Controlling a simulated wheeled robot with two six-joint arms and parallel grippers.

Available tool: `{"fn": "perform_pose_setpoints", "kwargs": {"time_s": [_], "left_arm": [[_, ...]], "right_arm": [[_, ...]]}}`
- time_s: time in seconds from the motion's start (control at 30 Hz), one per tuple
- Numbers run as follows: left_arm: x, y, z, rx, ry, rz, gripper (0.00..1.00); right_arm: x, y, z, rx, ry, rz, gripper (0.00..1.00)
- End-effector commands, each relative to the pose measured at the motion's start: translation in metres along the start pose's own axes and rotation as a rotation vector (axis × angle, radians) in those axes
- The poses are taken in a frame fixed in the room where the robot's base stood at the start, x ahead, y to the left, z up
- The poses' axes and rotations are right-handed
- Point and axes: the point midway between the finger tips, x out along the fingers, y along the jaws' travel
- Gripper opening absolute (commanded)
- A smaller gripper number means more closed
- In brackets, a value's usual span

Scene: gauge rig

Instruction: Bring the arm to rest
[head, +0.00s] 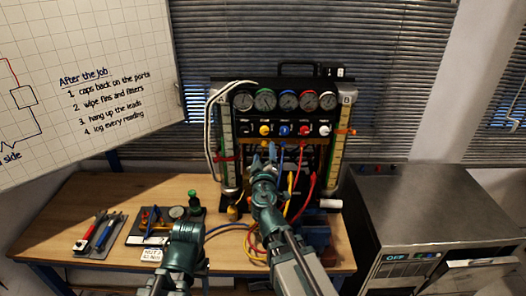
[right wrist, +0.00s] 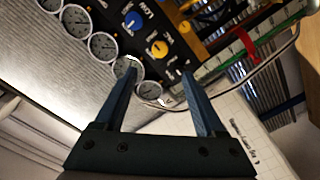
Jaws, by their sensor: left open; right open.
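My right gripper (head: 271,152) is in front of the gauge rig (head: 283,137), just below its row of coloured knobs. In the right wrist view its two blue fingers (right wrist: 160,72) are apart, with nothing between them. The rig's dials and a yellow knob (right wrist: 157,48) show beyond the fingertips; I see no contact.
Red, blue and yellow hoses (head: 306,182) hang from the rig near my right arm. Hand tools (head: 100,232) lie at the bench's left. A steel cabinet (head: 425,205) stands right of the bench. A whiteboard (head: 85,80) hangs at upper left.

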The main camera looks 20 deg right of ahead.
Motion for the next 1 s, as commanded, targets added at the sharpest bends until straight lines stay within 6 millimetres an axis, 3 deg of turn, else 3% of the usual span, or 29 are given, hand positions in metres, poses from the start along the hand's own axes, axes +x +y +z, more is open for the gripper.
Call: {"fn": "perform_pose_setpoints", "kwargs": {"time_s": [0.27,0.37,0.47,0.57,0.7,0.83,1.0], "left_arm": [[0.002,0.0,0.0,0.0,0.0,0.0,0.59],[0.006,0.001,0.0,0.0,0.0,0.0,0.59],[0.012,0.001,-0.001,0.0,0.0,0.0,0.59],[0.019,0.002,-0.001,-0.001,0.0,0.0,0.59],[0.026,0.003,-0.002,-0.001,0.0,0.0,0.59],[0.032,0.003,-0.002,-0.001,0.0,0.0,0.59],[0.036,0.004,-0.002,-0.001,0.0,0.0,0.59]], "right_arm": [[-0.001,-0.001,0.004,0.014,-0.023,0.008,0.72],[-0.008,-0.008,0.021,0.056,-0.111,0.025,0.72],[-0.024,-0.028,0.052,0.116,-0.287,0.018,0.72],[-0.055,-0.064,0.09,0.158,-0.512,-0.054,0.72],[-0.119,-0.13,0.128,0.165,-0.822,-0.265,0.72],[-0.184,-0.181,0.141,0.13,-1.034,-0.506,0.72],[-0.252,-0.218,0.139,0.069,-1.191,-0.776,0.72]]}}
